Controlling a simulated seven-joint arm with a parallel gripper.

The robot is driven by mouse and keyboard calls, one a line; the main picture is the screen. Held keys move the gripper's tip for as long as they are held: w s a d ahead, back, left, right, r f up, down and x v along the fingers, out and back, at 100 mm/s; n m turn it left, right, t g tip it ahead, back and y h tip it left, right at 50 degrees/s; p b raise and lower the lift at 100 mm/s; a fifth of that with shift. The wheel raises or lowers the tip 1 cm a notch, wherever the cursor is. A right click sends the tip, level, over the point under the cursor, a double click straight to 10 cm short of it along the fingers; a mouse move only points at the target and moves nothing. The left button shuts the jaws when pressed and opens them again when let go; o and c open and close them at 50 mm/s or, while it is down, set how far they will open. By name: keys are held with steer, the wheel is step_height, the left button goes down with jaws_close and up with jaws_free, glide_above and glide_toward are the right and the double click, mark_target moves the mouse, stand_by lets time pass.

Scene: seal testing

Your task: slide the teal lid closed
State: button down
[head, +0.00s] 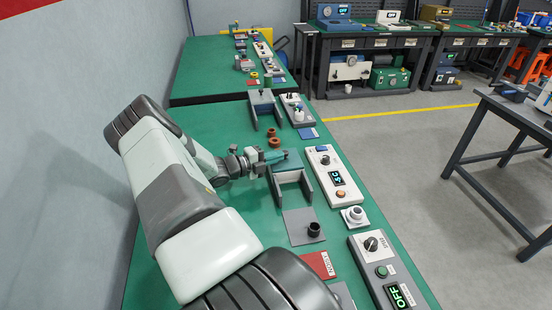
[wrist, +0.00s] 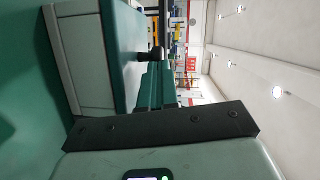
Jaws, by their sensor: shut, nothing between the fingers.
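The teal lid (head: 289,173) lies on a grey box (head: 307,187) with side walls, in the middle of the green bench. In the wrist view the lid (wrist: 121,50) is a teal slab on the pale grey box (wrist: 83,60), with a dark knob (wrist: 145,55) at its edge. My gripper (head: 285,154) is over the far end of the lid, its teal fingers shut and empty. In the wrist view the fingers (wrist: 152,72) are close to the knob; I cannot tell whether they touch it. The arm hides part of the bench.
Brown rings (head: 274,142) lie beyond the box. A white control unit (head: 334,178) stands close on its right. A grey plate (head: 300,226) with a black cup (head: 314,229) lies in front, near a red card (head: 319,265). Another grey fixture (head: 265,106) stands farther back.

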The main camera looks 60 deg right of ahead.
steer(key=s+a+v, duration=0.1)
steer(key=s+v, duration=0.1)
steer(key=v, duration=1.1)
steer(key=shift+s+r, duration=0.2)
steer(key=shift+s, duration=0.05)
steer(key=shift+a, duration=0.1)
steer(key=a+r+m+t+y, duration=0.4)
steer(key=a+r+m+y, duration=0.5)
steer(key=a+r+m, duration=1.05)
steer(key=s+a+r+m+t+y, duration=0.5)
steer(key=s+a+r+m+t, duration=0.4)
steer(key=a+r, duration=0.7)
steer(key=s+a+m, duration=0.1)
steer(key=s+m, duration=0.2)
steer(key=s, duration=0.1)
steer(key=shift+s+a+y, duration=0.25)
steer(key=shift+s+y, duration=0.15)
